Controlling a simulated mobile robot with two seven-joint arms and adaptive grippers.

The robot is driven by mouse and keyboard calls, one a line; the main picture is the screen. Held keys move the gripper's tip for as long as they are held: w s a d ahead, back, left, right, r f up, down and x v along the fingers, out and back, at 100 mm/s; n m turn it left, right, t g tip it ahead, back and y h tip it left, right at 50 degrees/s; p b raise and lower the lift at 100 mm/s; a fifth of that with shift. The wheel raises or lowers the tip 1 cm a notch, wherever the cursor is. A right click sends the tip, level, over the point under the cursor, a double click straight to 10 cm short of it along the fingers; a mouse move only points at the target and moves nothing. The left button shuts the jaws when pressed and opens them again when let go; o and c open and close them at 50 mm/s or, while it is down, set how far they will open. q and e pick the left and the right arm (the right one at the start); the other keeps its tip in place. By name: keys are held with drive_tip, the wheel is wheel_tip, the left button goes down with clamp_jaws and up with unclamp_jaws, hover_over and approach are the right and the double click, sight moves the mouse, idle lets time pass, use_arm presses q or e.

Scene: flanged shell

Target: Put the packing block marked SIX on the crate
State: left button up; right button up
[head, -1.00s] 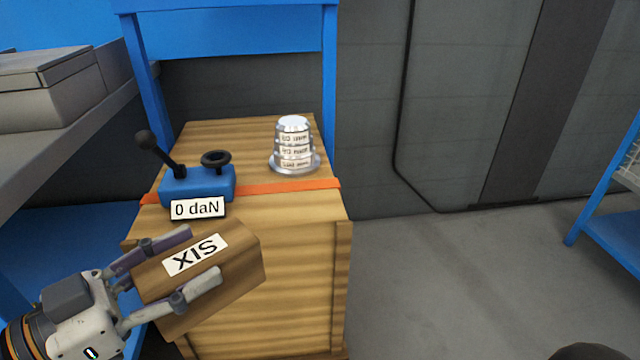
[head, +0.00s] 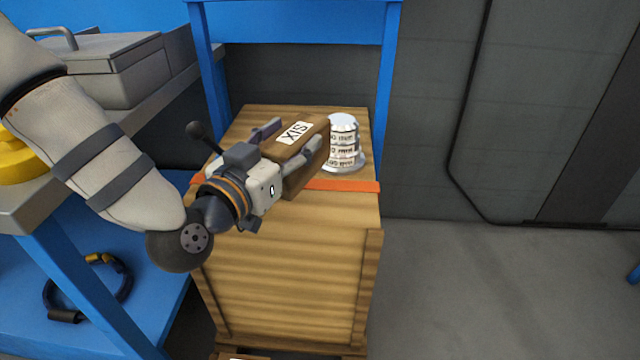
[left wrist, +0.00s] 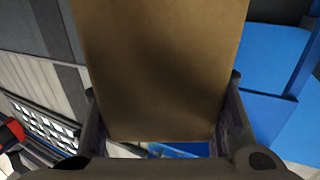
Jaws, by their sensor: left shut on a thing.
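The packing block marked SIX (head: 304,148) is a brown wooden block with a white label that reads upside down in the head view. My left gripper (head: 292,142) is shut on it, one finger on each side. The block also fills the middle of the left wrist view (left wrist: 160,70) between the fingers. In the head view the block appears over the top of the wooden crate (head: 290,260), left of the flanged shell; whether it touches the crate top cannot be told. My right gripper is not in view.
The silver flanged shell (head: 342,140) with label bands stands on the crate's right side. An orange strap (head: 345,185) crosses the crate. A black-knobbed lever (head: 197,130) shows behind my gripper, its blue device mostly hidden. A grey case (head: 115,65) sits on the left shelf.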

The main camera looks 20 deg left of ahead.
sight(315, 161)
use_arm(q)
drive_tip(key=w+d+f, duration=0.1)
drive_tip(key=w+f+b, duration=0.1)
drive_tip(key=f, duration=0.1)
drive_tip(key=w+d+f+b, duration=0.1)
drive_tip(key=w+f, duration=0.1)
drive_tip(key=shift+d+f, duration=0.25)
drive_tip(key=shift+d, duration=0.05)
drive_tip(key=f, duration=0.1)
drive_tip(key=f+b, duration=0.1)
drive_tip(key=f, duration=0.2)
drive_tip(key=shift+w+d, duration=0.2)
drive_tip(key=shift+w, duration=0.1)
drive_tip(key=shift+r, duration=0.2)
drive_tip(key=shift+f, duration=0.15)
drive_tip(key=o, duration=1.5)
